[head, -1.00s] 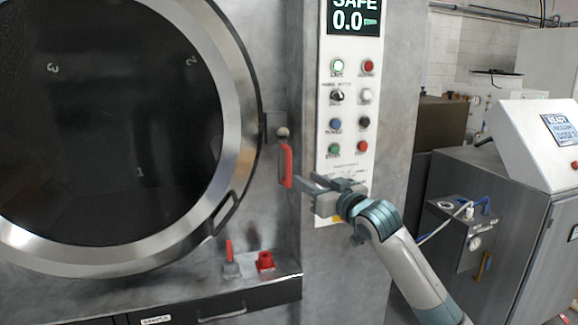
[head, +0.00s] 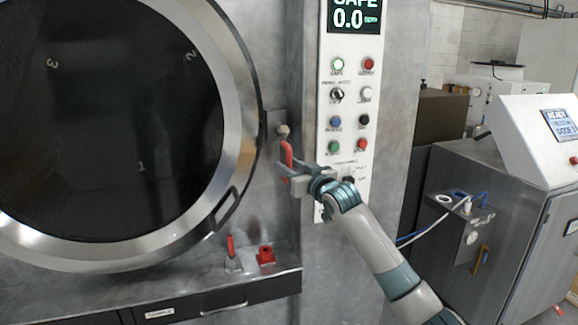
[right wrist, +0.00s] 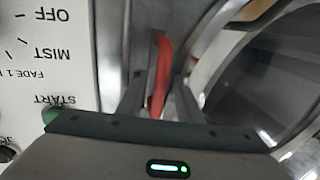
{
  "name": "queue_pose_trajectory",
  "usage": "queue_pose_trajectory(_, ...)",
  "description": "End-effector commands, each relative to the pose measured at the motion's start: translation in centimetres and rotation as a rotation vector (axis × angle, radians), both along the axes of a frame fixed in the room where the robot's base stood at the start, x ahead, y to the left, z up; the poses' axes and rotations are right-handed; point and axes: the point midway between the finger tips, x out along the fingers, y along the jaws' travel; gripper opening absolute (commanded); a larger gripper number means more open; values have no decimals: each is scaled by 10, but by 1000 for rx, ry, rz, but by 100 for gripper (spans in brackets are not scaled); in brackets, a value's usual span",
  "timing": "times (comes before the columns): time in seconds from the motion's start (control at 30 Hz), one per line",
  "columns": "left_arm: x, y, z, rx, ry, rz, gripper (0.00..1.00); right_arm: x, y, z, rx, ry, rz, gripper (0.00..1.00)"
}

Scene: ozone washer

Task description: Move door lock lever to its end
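The door lock lever (head: 288,153) is a red handle on the grey machine front, right of the round dark door (head: 110,125). It hangs down, slightly tilted, from a small metal pivot. My right gripper (head: 286,174) is at the lever's lower part, and its fingers hide the lower end in the head view. In the right wrist view the red lever (right wrist: 160,75) lies between the two spread fingers of the right gripper (right wrist: 160,100). Space shows beside the lever, and I cannot tell whether a finger touches it. My left gripper is not in view.
A control panel (head: 350,110) with buttons stands just right of the lever. The door's rim and handle (head: 226,208) are to the left. A ledge below carries a small red-handled valve (head: 231,250) and a red block (head: 266,254). A steel cabinet (head: 500,210) stands at the right.

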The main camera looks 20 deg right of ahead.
Motion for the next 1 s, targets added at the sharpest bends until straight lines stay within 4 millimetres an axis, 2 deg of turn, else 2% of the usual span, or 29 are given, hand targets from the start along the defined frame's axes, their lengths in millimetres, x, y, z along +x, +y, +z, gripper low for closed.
queue_pose_trajectory(0.13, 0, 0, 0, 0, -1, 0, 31, 0, 0, 0, 0, 0, 0, 32)
queue_pose_trajectory(0.17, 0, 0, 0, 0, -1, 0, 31, 0, 0, 0, 0, 0, 0, 28)
queue_pose_trajectory(0.27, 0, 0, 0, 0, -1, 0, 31, 0, 0, 0, 0, 0, 0, 4)
queue_pose_trajectory(0.3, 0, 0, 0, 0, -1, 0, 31, 0, 0, 0, 0, 0, 0, 0)
queue_pose_trajectory(0.67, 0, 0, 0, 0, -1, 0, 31, 1, 2, 0, 21, 1, 0, 0)
queue_pose_trajectory(1.0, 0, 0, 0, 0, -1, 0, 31, 9, 14, 1, 168, 7, 2, 0)
